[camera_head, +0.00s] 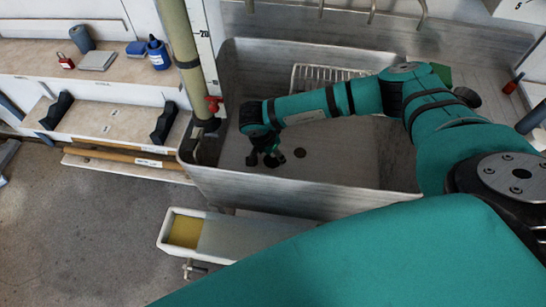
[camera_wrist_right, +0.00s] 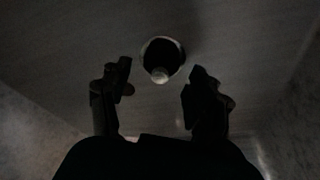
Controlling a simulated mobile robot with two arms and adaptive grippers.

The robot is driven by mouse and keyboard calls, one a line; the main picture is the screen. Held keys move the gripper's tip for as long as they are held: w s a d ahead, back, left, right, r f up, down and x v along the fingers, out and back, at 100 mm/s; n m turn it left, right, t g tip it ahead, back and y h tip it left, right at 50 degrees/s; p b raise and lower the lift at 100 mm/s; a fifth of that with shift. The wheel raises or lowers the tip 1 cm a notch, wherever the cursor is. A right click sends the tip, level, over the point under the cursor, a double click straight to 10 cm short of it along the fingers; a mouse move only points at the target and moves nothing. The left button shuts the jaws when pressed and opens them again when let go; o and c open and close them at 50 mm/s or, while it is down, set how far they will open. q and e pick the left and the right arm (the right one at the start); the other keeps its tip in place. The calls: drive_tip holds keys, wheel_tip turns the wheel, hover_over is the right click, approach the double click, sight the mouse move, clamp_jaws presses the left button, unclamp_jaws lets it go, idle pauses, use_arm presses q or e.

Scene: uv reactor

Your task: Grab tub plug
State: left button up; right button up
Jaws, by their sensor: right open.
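The steel tub (camera_head: 330,195) is in the middle of the head view. My right gripper (camera_head: 266,160) points down inside the tub. Its fingers (camera_wrist_right: 160,88) are open and empty, to either side below the round piece, apart from it. My left gripper is out of view.
A wire rack (camera_head: 318,76) stands at the back of the tub. A vertical pipe (camera_head: 185,60) with a red valve (camera_head: 214,104) is at its left. A white trough (camera_head: 220,238) with yellow contents is in front. The tub walls surround my gripper.

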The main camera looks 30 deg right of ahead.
drive_tip(key=shift+x, duration=0.8)
drive_tip(key=c, duration=0.9)
drive_tip(key=shift+r, duration=0.1)
